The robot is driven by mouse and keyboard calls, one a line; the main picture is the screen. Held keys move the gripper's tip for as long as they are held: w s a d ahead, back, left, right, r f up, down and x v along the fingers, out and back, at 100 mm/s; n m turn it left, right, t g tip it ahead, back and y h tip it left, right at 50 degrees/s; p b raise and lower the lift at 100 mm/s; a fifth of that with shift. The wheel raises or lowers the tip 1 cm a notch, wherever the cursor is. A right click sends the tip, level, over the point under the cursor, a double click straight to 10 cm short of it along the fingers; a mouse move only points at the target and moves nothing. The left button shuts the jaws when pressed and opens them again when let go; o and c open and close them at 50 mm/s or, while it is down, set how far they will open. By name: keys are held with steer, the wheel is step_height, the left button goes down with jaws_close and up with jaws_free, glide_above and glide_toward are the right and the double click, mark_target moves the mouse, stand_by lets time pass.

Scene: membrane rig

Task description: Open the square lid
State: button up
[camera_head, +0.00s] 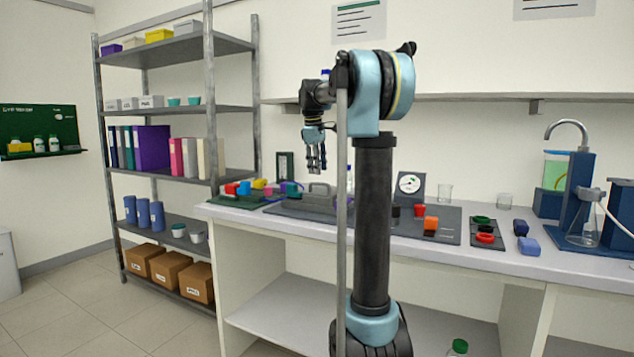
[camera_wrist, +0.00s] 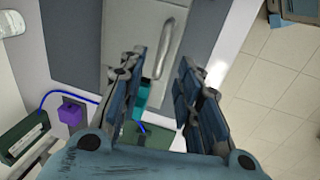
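A grey lid with a raised bar handle (camera_head: 319,187) lies on a dark mat on the bench, partly hidden behind my arm column. In the wrist view the pale grey lid (camera_wrist: 146,23) and its upright handle (camera_wrist: 165,48) show just beyond my fingers. The lid looks shut. My gripper (camera_head: 316,171) hangs pointing down, above the bench near the handle, apart from it. In the wrist view my gripper (camera_wrist: 160,72) has its fingers spread, with nothing held between them.
Coloured blocks (camera_head: 245,187) sit on a green tray to the left. A wall shelf (camera_head: 480,97) runs above the bench.

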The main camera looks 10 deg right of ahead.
mark_target(318, 183)
steer(key=shift+w+d+f, duration=0.1)
steer(key=shift+w+f, duration=0.05)
steer(key=shift+f, duration=0.75)
steer(key=shift+w+d+f, duration=0.1)
steer(key=shift+w+f, duration=0.05)
steer(key=shift+f, duration=0.7)
steer(key=shift+w+d+f, duration=0.1)
steer(key=shift+w+f, duration=0.05)
steer(key=shift+f, duration=0.75)
jaws_close()
steer(key=shift+a, duration=0.1)
